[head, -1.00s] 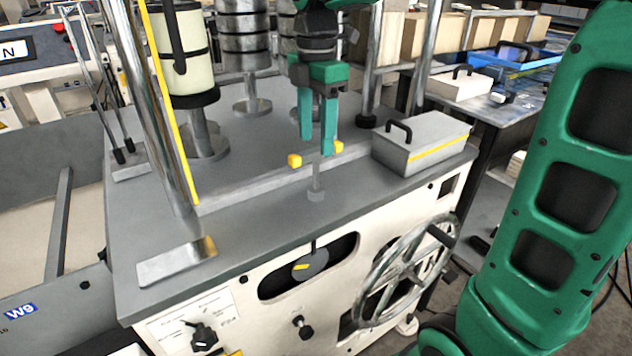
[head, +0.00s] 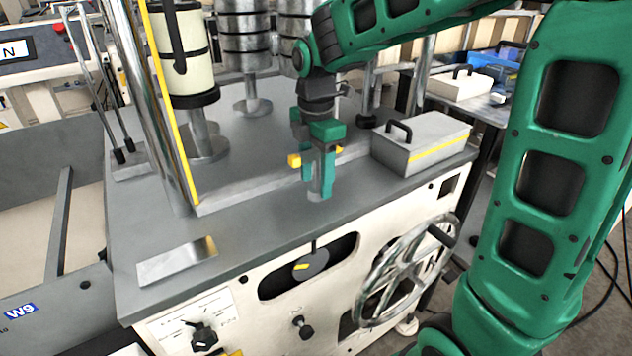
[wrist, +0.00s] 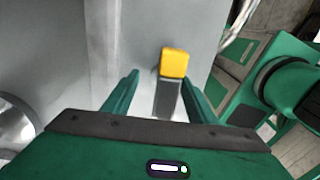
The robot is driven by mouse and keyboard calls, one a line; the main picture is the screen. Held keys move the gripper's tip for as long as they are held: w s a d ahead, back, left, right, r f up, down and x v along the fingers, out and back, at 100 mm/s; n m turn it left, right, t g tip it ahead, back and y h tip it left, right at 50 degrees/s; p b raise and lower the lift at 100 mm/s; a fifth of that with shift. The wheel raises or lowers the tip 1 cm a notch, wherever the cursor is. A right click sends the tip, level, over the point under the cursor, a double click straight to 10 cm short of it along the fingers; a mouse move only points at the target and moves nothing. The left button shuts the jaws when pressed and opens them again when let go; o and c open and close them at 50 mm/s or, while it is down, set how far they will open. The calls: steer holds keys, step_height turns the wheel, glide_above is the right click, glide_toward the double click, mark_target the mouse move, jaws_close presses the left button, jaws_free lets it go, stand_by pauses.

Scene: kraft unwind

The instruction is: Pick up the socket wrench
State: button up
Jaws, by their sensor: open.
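The socket wrench (head: 294,160) stands upright on the machine's grey top, a T-shaped tool with yellow ends on its crossbar. In the head view my gripper (head: 318,188) points down over its middle and hides most of the bar and the stem. The yellow ends show on either side of the fingers. In the wrist view a yellow end (wrist: 174,63) and part of the grey bar (wrist: 167,98) show between my open fingers (wrist: 160,82), nearer the right one. I cannot tell whether a finger touches it.
A grey box (head: 422,143) with a black handle and yellow stripe stands right of the wrench. A flat metal plate (head: 175,263) lies front left. Steel posts and a cream roller (head: 180,60) rise behind. A handwheel (head: 405,270) is on the machine's front.

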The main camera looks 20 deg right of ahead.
steer(key=shift+c, duration=0.6)
steer(key=c, duration=1)
